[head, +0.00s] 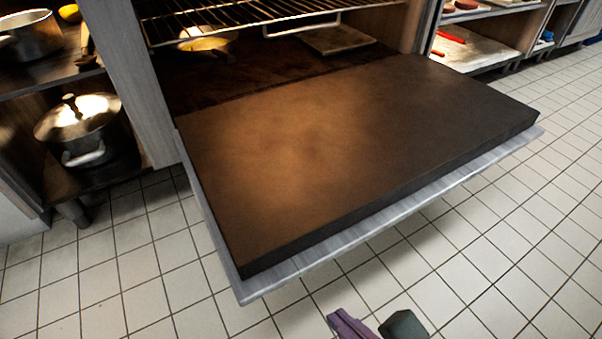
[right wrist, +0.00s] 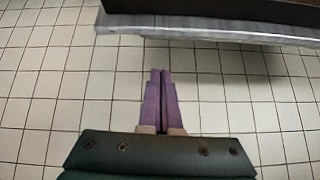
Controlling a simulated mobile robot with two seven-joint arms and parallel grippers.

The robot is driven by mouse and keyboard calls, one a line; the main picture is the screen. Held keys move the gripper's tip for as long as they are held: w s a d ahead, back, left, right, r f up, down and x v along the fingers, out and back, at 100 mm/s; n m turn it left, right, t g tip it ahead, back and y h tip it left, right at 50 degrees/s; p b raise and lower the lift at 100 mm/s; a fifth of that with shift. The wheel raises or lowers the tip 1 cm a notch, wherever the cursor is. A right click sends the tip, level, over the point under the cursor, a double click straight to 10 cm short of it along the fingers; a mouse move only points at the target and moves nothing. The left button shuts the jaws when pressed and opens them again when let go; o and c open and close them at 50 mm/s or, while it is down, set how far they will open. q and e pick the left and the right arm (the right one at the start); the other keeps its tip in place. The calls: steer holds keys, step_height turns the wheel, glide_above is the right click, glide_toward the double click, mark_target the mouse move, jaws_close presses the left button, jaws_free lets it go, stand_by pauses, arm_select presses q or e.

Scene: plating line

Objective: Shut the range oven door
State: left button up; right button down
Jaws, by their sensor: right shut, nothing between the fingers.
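The range oven door (head: 310,150) is folded down open and lies about flat, its dark inner face upward. Its pale metal front edge (head: 390,222) faces me. The door's edge also shows at the top of the right wrist view (right wrist: 210,27). My right gripper (head: 340,318) is at the bottom of the head view, in front of the door and apart from it. In the right wrist view its purple fingers (right wrist: 161,72) are together with nothing between them, pointing toward the door's edge. My left gripper is not in view.
Inside the oven are a wire rack (head: 240,22), a pale pan (head: 207,42) and a flat board (head: 335,39). A lidded pot (head: 85,135) stands on a shelf at the left. Shelves with a white tray (head: 470,48) are at the right. The tiled floor (head: 130,275) around the door is clear.

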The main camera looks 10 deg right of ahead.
steer(key=w+a+f+n+b, duration=0.1)
steer(key=w+a+f+b, duration=0.2)
steer(key=w+f+b, duration=0.5)
arm_select(q)
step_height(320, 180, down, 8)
steer(key=p, duration=0.1)
arm_select(e)
steer(key=r, duration=0.2)
steer(key=s+r, duration=0.1)
steer(key=r, duration=0.1)
steer(key=shift+s+a+r, duration=0.1)
steer(key=shift+r, duration=0.2)
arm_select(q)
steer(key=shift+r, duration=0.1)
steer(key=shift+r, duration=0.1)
arm_select(e)
steer(key=shift+r, duration=0.1)
